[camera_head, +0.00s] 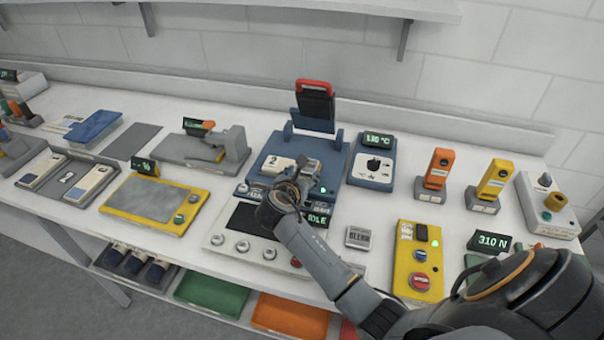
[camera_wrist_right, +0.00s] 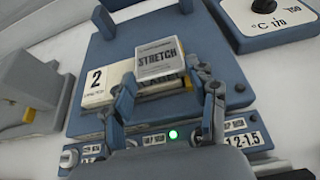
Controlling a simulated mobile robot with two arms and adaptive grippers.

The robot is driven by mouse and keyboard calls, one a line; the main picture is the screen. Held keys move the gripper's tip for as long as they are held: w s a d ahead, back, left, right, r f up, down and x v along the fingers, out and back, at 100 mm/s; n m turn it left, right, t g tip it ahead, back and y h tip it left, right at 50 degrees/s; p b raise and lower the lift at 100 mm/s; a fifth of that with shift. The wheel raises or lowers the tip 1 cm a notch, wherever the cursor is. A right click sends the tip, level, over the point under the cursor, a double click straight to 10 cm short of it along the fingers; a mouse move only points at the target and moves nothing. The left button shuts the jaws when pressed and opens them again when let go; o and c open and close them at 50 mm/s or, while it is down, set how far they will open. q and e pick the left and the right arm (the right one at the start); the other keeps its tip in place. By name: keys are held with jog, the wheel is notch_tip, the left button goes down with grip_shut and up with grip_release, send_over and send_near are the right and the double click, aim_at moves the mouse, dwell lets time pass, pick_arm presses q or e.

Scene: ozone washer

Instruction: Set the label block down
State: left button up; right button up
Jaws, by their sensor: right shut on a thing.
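The label block (camera_wrist_right: 165,58) is a small grey-white block whose face reads "STRETCH" in the right wrist view. My right gripper (camera_wrist_right: 168,98) is shut on it, with one finger on each side. The block is over the blue machine (camera_wrist_right: 103,52), beside and partly in front of a cream piece marked "2" (camera_wrist_right: 98,86). I cannot tell whether it touches what is below. In the head view my right gripper (camera_head: 300,183) is over the same blue machine (camera_head: 262,163) and hides most of the block. My left gripper is out of view.
A control panel reading "IDLE" (camera_head: 221,240) stands in front of the machine. A temperature dial box (camera_head: 372,177) is to its right. A small "BLEND" block (camera_head: 358,237) and a yellow button box (camera_head: 404,283) stand nearer the front. A red-topped dark lid (camera_head: 315,100) stands up behind.

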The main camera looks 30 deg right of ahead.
jog(key=shift+f, duration=0.1)
jog(key=o, duration=1)
jog(key=shift+c, duration=0.2)
jog(key=shift+o, duration=1.2)
jog(key=b+v, duration=0.1)
jog(key=v, duration=1.1)
